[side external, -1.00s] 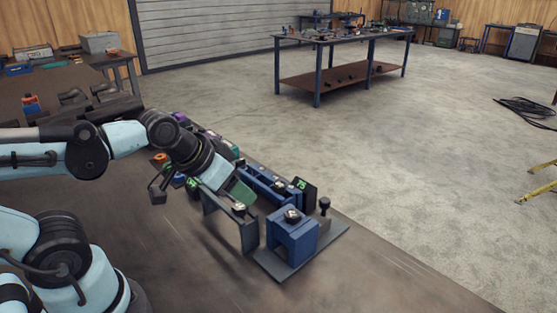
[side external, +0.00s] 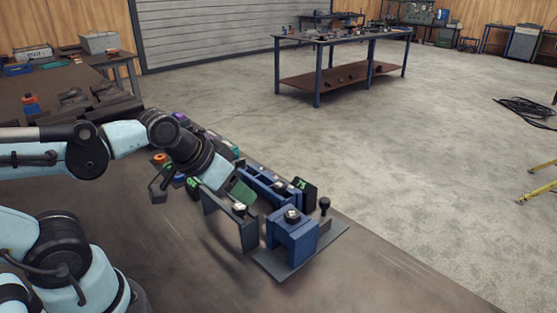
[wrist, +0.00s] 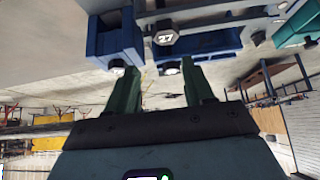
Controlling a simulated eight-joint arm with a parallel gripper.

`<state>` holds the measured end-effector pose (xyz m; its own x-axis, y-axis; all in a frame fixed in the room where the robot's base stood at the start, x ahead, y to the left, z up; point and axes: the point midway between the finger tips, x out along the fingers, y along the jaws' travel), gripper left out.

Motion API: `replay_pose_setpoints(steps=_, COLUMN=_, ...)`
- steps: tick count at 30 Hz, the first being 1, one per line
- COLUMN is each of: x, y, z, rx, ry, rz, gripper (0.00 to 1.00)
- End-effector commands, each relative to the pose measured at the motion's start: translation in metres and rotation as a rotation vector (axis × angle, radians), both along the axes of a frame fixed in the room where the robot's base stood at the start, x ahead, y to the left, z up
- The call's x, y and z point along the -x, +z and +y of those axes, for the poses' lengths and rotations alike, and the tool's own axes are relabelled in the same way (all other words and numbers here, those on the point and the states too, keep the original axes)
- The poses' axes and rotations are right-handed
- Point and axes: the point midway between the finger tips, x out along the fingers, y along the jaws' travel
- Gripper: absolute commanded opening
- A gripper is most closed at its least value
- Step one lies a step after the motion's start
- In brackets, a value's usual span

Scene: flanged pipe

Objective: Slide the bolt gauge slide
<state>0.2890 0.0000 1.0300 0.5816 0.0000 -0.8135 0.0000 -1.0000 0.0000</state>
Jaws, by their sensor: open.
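I cannot tell which part is the slide. In the wrist view the blue block (wrist: 112,42) is at upper left, beside a grey bar and a hexagonal piece marked 27 (wrist: 165,38). My gripper (wrist: 160,82) is open, its two green fingers apart with nothing clearly between them. In the side view one green finger (side external: 242,192) shows left of the rail; contact cannot be told.
A grey upright bracket (side external: 232,222) stands left of the blue block. A black knob (side external: 325,206) stands at its right, and a dark block with a green marking (side external: 306,190) is behind. Several small coloured items lie farther back. The bench front is clear.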

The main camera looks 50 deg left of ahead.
Motion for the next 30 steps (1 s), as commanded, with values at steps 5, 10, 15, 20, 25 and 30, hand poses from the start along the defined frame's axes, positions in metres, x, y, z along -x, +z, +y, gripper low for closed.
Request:
replay_pose_setpoints(steps=5, x=0.000, y=0.000, z=0.000, rx=0.000, ry=0.000, rz=0.000, gripper=0.52)
replay_pose_setpoints(steps=10, x=0.000, y=0.000, z=0.000, rx=0.000, ry=0.000, rz=0.000, gripper=0.52)
replay_pose_setpoints(steps=15, x=-0.002, y=0.002, z=-0.001, rx=0.000, ry=-0.002, rz=0.006, gripper=0.52)
replay_pose_setpoints(steps=20, x=-0.017, y=0.019, z=-0.005, rx=-0.005, ry=-0.025, rz=0.058, gripper=0.52)
replay_pose_setpoints(steps=25, x=-0.049, y=0.045, z=-0.016, rx=-0.015, ry=-0.066, rz=0.162, gripper=0.52)
replay_pose_setpoints(steps=30, x=-0.082, y=0.062, z=-0.029, rx=-0.029, ry=-0.112, rz=0.271, gripper=0.52)
